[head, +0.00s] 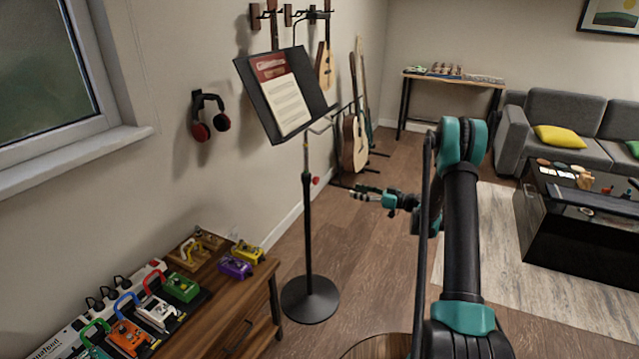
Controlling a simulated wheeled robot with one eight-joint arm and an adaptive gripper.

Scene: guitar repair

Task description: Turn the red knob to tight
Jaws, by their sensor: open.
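The red knob (315,180) is small and sits on the right side of the upright pole of a black music stand (308,235). The stand's tilted desk (259,98) holds a sheet of music (283,98). Its round base (310,299) rests on the floor. My gripper (362,192) is to the right of the knob and slightly lower in the picture, pointing left toward the pole. Its fingers are open and a visible gap separates them from the knob. Nothing shows between the fingers. The knob's turned position is too small to read.
A wooden cabinet (245,310) with several guitar pedals stands at the lower left. Guitars (354,140) stand on a rack behind the stand. Headphones (205,118) hang on the wall. A black coffee table (560,225) is at the right. Wooden floor (375,270) is clear between stand and rug.

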